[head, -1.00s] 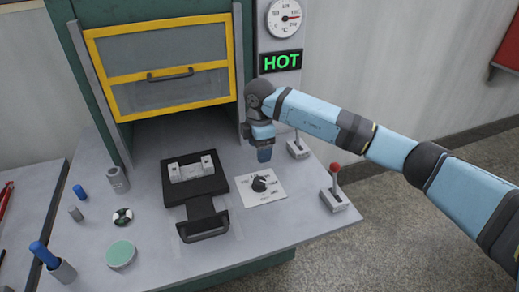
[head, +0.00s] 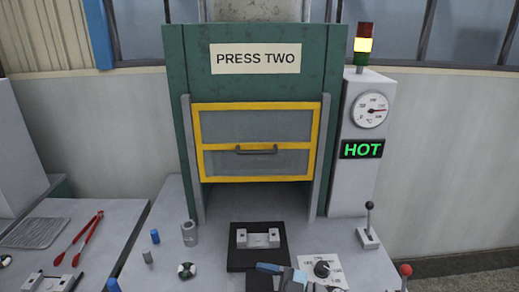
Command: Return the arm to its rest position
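The rest of that arm is below the frame. My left gripper is not in view.
Red tongs (head: 77,238) lie left.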

